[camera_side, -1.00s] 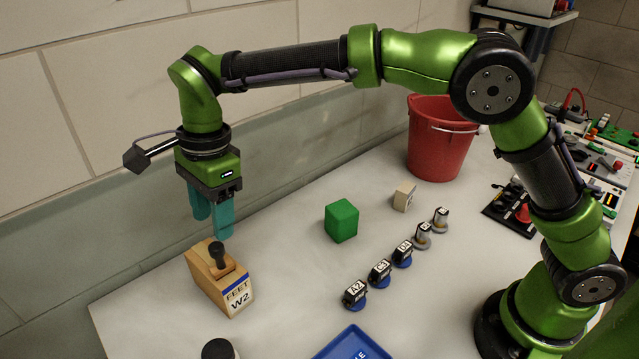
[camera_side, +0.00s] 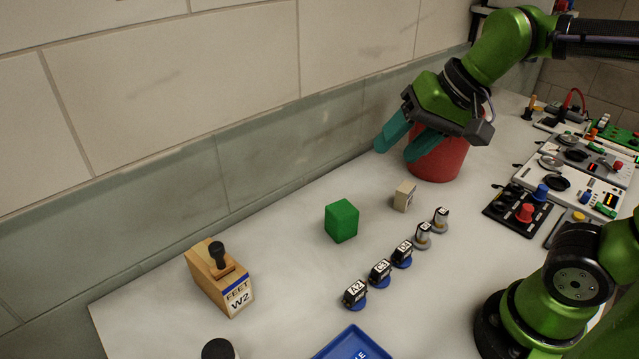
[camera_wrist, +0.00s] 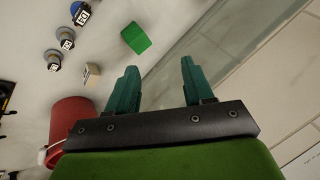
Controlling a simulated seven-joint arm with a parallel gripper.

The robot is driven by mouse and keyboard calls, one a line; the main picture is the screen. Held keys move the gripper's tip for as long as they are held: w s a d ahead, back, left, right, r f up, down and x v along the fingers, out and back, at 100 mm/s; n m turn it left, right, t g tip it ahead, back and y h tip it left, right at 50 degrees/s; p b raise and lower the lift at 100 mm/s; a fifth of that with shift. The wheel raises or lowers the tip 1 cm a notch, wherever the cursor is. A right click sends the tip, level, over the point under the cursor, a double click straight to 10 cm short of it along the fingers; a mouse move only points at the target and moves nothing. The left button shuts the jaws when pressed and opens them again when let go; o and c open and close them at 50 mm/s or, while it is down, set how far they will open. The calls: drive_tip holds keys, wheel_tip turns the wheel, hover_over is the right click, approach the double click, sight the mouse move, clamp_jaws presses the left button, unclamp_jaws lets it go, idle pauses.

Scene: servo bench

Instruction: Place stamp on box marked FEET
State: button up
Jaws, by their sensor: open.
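A wooden box (camera_side: 207,283) marked FEET and W2 sits at the left end of the bench. A dark stamp (camera_side: 218,257) with a round knob stands upright on its top. My gripper (camera_side: 394,147) is open and empty, raised in front of the red bucket and far to the right of the box. Its two teal fingers also show in the wrist view (camera_wrist: 158,75), spread apart with nothing between them. The box and stamp are not in the wrist view.
A green cube (camera_side: 342,221), a small beige block (camera_side: 404,197) and a row of several labelled knobs (camera_side: 380,272) stand mid-bench. A red bucket (camera_side: 440,163) is partly hidden behind my gripper. A blue tray (camera_side: 352,345) is at the front. Electronics panels (camera_side: 580,165) fill the right.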

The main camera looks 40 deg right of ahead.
drive_tip(key=s+d+f, duration=0.1)
drive_tip(key=s+f+n+t, duration=0.1)
drive_tip(key=s+d+f+n, duration=0.1)
drive_tip(key=s, duration=0.1)
drive_tip(key=shift+d+h, duration=0.35)
drive_tip(key=shift+h, duration=0.05)
